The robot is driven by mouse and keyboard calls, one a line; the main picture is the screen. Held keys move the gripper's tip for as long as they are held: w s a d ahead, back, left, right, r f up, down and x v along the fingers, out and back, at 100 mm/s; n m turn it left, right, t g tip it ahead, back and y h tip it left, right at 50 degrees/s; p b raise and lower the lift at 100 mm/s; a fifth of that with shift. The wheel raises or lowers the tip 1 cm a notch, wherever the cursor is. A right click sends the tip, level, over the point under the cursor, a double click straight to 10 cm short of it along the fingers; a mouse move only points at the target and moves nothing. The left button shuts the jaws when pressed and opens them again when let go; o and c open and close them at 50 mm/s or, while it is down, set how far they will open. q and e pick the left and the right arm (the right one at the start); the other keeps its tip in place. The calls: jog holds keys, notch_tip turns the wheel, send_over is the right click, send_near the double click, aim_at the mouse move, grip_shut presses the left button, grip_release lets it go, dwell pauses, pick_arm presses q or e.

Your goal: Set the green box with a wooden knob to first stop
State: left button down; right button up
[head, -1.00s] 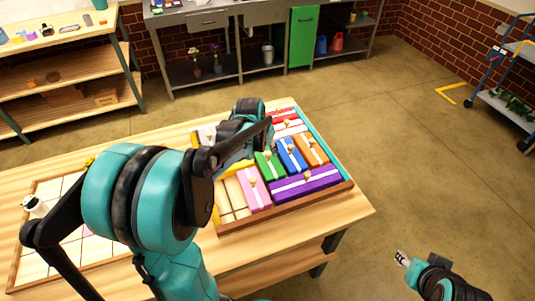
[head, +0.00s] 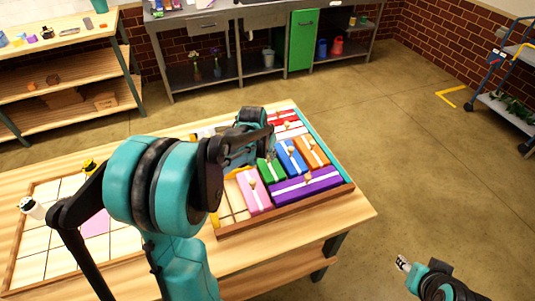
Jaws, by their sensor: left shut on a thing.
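The green box (head: 271,174) with a white stripe lies in a wooden tray (head: 285,220) on the table, between the pink box (head: 254,196) and the blue box (head: 289,163). Its wooden knob is hidden behind my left gripper. My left gripper (head: 271,154) is over the far part of the green box, shut on its knob. The fingers are small and partly covered by the dark wrist links. My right gripper (head: 402,263) hangs beyond the table's right edge, away from the boxes; its finger opening is too small to judge.
An orange box (head: 311,150) and a purple box (head: 306,185) stand close by, with red and white boxes behind. Bare wooden slots (head: 232,202) lie left of the pink box. A white-tiled board (head: 60,225) is on the table's left.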

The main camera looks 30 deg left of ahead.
pick_arm(q)
jog(key=w+a, duration=0.3)
jog(key=a, duration=0.1)
jog(key=w+a, duration=0.4)
jog(key=a, duration=0.1)
jog(key=w+a+p, duration=0.1)
jog(key=w+a, duration=0.3)
jog(key=shift+w+a, duration=0.25)
jog(key=shift+a, duration=0.05)
jog(key=shift+r, duration=0.1)
jog(key=c, duration=1.5)
grip_release()
jog(key=shift+c, duration=0.2)
jog(key=shift+o, duration=0.9)
jog(key=shift+w+a, duration=0.1)
jog(key=shift+a, duration=0.05)
jog(key=v, duration=1.1)
jog(key=shift+r, duration=0.4)
